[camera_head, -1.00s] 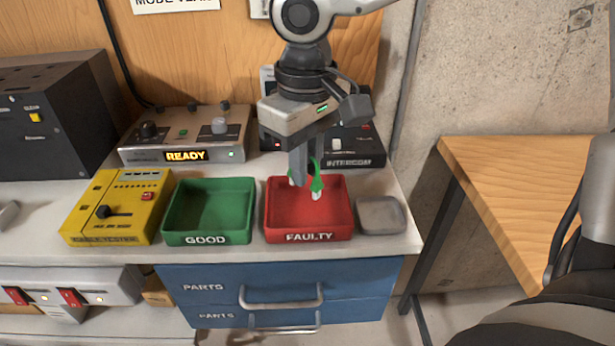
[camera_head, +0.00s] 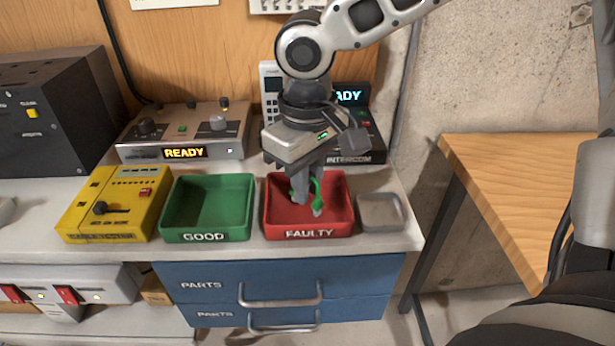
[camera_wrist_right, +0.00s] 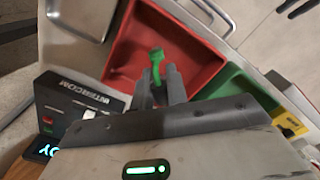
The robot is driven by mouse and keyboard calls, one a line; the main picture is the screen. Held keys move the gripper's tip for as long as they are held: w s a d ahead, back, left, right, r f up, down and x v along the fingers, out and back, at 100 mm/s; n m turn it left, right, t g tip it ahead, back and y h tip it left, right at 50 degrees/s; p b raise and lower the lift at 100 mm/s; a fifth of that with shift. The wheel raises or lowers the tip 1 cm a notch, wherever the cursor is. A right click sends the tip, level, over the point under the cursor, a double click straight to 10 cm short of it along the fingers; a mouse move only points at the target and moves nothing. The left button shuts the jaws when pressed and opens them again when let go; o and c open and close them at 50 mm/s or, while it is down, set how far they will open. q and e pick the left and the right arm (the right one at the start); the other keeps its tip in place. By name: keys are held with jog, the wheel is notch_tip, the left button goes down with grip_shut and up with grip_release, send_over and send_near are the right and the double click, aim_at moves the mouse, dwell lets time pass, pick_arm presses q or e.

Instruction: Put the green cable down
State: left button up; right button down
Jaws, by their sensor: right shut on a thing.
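The green cable (camera_head: 317,194) is held between the fingers of my right gripper (camera_head: 305,198). In the head view its lower end with a pale tip hangs down inside the outline of the red FAULTY tray (camera_head: 310,232). In the right wrist view the green cable (camera_wrist_right: 156,62) sticks out past the shut fingers (camera_wrist_right: 164,84), over the red tray floor (camera_wrist_right: 165,45). I cannot tell whether the cable touches the tray. The green GOOD tray (camera_head: 208,236) stands empty to the left of the red one. My left gripper is not in view.
A yellow cable tester (camera_head: 112,204) stands left of the trays. A small grey dish (camera_head: 381,212) is at the right. The console reading READY (camera_head: 184,152) and the intercom (camera_head: 356,150) stand behind. Blue drawers (camera_head: 280,290) are below the bench edge.

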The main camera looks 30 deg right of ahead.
jog(key=c, duration=1.4)
grip_release()
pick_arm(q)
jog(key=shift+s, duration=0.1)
pick_arm(e)
jog(key=shift+r, duration=0.15)
pick_arm(q)
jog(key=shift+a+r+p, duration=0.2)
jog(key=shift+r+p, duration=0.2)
jog(key=shift+p, duration=0.55)
pick_arm(e)
notch_tip(320, 180, up, 13)
